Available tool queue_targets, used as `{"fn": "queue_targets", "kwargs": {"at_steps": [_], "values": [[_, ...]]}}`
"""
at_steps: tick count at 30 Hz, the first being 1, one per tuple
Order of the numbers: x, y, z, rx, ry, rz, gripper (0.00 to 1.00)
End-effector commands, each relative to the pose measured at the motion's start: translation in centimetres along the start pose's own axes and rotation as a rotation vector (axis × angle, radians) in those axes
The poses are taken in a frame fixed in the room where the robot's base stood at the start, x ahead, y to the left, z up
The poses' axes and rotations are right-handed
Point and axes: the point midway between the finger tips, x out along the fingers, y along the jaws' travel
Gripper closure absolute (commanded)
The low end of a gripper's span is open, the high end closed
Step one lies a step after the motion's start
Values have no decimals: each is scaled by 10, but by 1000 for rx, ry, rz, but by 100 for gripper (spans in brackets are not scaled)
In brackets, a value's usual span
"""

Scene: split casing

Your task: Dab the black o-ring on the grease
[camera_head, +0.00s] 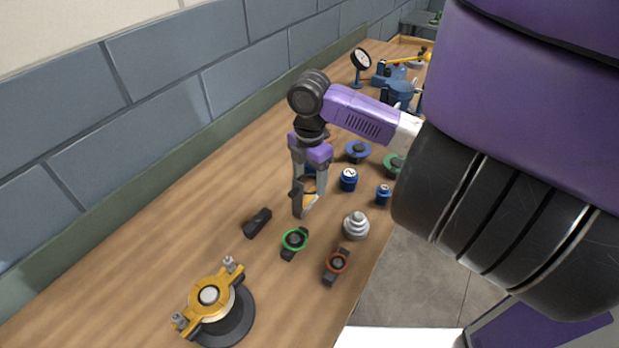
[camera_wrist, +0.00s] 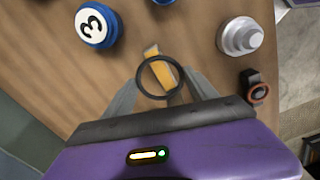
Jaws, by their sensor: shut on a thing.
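The black o-ring (camera_wrist: 140,80) is held between the fingertips of my gripper (camera_wrist: 163,90) in the wrist view, its face towards the camera. In the head view my gripper (camera_head: 304,207) points down over the table, and the ring is too small to make out clearly. A yellow-orange strip with a pale end (camera_wrist: 154,52) shows behind and through the ring in the wrist view; I cannot tell whether it carries the grease. Nor can I tell whether the ring touches it. No grease is clearly recognisable elsewhere.
Blue numbered pots (camera_head: 348,179) stand right of my gripper. A silver stepped cone (camera_head: 356,226), green-ringed holder (camera_head: 295,240), red-ringed holder (camera_head: 337,264) and black block (camera_head: 257,222) lie nearer. A yellow clamped casing (camera_head: 214,299) is at the front. Bare wood lies left, beside the wall.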

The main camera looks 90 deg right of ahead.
Motion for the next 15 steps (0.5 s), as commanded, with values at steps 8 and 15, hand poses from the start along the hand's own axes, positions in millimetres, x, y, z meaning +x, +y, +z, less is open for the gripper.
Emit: {"fn": "queue_targets", "kwargs": {"at_steps": [8,15], "values": [[5,0,0,0,0,0,77],[18,0,0,0,0,-1,77]]}}
